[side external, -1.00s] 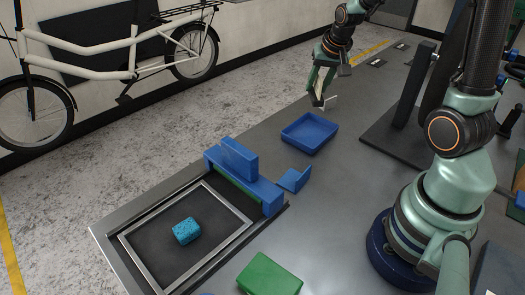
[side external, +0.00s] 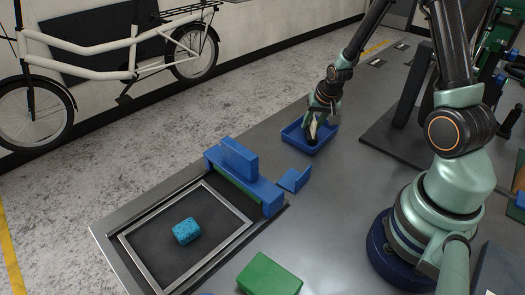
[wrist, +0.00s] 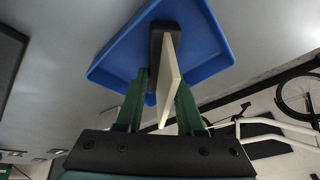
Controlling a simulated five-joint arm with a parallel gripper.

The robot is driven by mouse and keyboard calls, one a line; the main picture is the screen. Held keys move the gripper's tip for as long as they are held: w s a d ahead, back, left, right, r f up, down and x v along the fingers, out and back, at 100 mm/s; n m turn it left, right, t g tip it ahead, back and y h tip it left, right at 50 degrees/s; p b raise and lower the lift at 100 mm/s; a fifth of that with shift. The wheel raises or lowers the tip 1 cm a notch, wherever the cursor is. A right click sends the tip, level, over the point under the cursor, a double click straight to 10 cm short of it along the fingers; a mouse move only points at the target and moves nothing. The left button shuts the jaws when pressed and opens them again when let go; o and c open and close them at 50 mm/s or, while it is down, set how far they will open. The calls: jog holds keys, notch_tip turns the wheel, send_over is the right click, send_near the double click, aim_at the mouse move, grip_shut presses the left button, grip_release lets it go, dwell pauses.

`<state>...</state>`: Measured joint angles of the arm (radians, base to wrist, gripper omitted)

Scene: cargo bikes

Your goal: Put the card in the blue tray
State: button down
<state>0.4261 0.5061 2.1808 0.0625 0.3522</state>
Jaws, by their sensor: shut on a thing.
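The blue tray (side external: 295,139) lies on the grey table, right of and beyond the blue fixture. My gripper (side external: 311,128) is over the tray, pointing down. In the wrist view my gripper (wrist: 160,100) is shut on the card (wrist: 169,78), a thin cream plate seen nearly edge-on between the green fingers. The blue tray (wrist: 213,45) shows behind the card there. A dark block (wrist: 157,40) shows beside the card's far end, and I cannot tell what it is. In the side view the gripper hides much of the card and part of the tray.
A blue fixture (side external: 262,192) with a small blue bracket (side external: 293,180) stands nearer the camera. A metal frame (side external: 135,259) holds a cyan sponge-like block (side external: 186,231). A green block (side external: 268,275) lies at the front. The table between tray and base is clear.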

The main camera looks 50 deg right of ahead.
jog(key=c, duration=0.5)
grip_release()
jog(key=shift+f, duration=0.1)
jog(key=v, duration=1.2)
jog(key=s+a+r+n, duration=0.2)
jog(key=a+r+n, duration=0.1)
jog(key=a+r, duration=0.1)
jog(key=s+a+r+n+t+y, duration=0.1)
jog(key=s+a+r+n, duration=0.1)
jog(key=a, duration=0.4)
jog(key=s+a+r+n, duration=0.1)
jog(key=a+r+n, duration=0.3)
jog(key=a+r, duration=0.1)
jog(key=shift+s+a+r+t+y, duration=0.3)
jog(key=shift+s+r+y, duration=0.1)
jog(key=shift+r, duration=0.2)
